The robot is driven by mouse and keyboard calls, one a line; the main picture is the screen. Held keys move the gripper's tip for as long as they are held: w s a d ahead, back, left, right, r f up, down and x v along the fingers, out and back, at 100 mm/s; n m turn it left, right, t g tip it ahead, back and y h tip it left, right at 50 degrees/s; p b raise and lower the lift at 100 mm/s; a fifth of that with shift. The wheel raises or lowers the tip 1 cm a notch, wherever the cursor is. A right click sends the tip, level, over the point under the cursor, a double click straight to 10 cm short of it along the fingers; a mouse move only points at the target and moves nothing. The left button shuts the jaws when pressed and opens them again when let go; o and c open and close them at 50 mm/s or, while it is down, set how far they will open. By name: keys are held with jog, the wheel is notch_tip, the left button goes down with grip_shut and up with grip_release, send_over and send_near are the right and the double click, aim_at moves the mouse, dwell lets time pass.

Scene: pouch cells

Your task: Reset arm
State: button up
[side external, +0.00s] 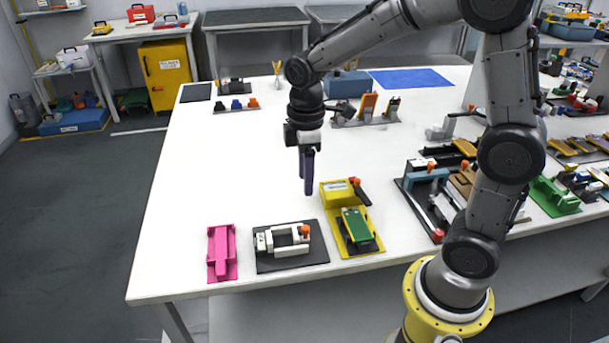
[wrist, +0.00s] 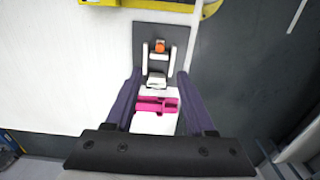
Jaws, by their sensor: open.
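My gripper (side external: 307,180) hangs over the white table (side external: 190,180) in the side external view, its dark purple fingers pointing down. In the wrist view my gripper (wrist: 156,78) has its two fingers spread apart with nothing held between them. It is above the table, behind a black plate with a white fixture and orange knob (side external: 290,243) and left of a yellow fixture with a green top (side external: 350,215). The black plate (wrist: 146,36) also shows between and beyond the fingers in the wrist view. The pink fixture (wrist: 157,104) shows there too, nearer the gripper's black bar.
The pink fixture (side external: 222,252) lies near the table's front left edge. A black-based fixture with blue and orange parts (side external: 428,180) stands to the right. More small fixtures (side external: 236,105) stand at the back. The table's left middle is clear.

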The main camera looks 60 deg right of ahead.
jog(key=s+r+m+t, duration=0.2)
jog(key=s+r+t, duration=0.2)
jog(key=s+r, duration=0.5)
jog(key=s+f+m+t, duration=0.1)
jog(key=s+m, duration=0.6)
jog(key=s, duration=0.1)
jog(key=shift+a+t, duration=0.25)
jog(key=shift+t, duration=0.05)
dwell(1.8)
